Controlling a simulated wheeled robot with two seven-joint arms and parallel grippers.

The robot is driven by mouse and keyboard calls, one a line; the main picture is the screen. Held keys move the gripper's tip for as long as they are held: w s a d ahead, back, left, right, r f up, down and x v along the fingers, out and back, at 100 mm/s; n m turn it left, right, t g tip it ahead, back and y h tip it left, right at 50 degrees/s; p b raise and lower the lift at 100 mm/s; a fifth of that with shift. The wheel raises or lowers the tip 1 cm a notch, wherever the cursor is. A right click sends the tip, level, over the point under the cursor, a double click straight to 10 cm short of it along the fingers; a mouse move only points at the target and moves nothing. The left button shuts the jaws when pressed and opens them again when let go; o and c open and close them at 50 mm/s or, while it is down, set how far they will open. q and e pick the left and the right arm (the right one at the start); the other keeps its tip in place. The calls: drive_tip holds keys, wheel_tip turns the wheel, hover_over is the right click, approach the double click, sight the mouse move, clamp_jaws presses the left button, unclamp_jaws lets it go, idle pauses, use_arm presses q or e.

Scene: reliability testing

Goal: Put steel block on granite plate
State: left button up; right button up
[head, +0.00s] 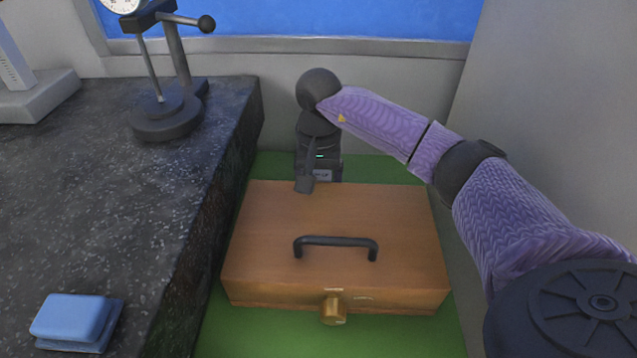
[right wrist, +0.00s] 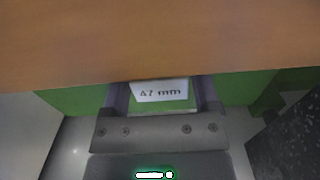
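The steel block (right wrist: 160,90) shows in the right wrist view as a small piece with a white "47 mm" label. In the head view its label (head: 322,175) shows small, just behind the wooden box. My right gripper (head: 320,182) reaches down there. In the right wrist view my right gripper (right wrist: 160,100) has one finger on each side of the block; whether the fingers press on it I cannot tell. The granite plate (head: 215,130) is the dark speckled slab at the left of the head view. My left gripper is not in view.
A wooden box (head: 270,215) with a black handle and brass knob lies on the green mat (head: 225,330), close in front of my right gripper. On the granite stand a dial gauge stand (head: 170,118) and blue pads (head: 72,318). A grey wall rises at right. The granite's middle is clear.

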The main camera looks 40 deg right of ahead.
clamp_jaws()
